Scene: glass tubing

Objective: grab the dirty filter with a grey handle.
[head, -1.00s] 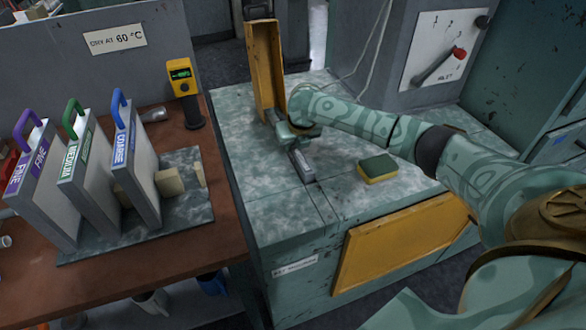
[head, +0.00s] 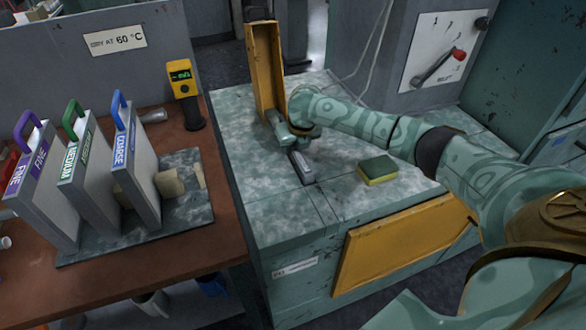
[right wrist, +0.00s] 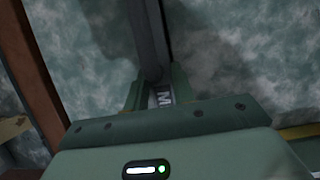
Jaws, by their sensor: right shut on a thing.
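The filter's grey handle (head: 302,168) shows at the top of the mottled green counter, just in front of the open yellow flap. My right gripper (head: 295,145) reaches down over its far part and is shut on it. In the right wrist view the dark grey handle (right wrist: 148,38) runs between the two fingers of the right gripper (right wrist: 157,88). A pale label with a letter like M (right wrist: 165,98) shows below it. The filter's body is hidden, so I cannot see its dirt. My left gripper is not in view.
A yellow and green sponge (head: 378,169) lies on the counter (head: 255,205) to the right. The upright yellow flap (head: 265,70) stands behind the gripper. On the brown table at left, a rack (head: 120,245) holds filters with purple, green and blue handles.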

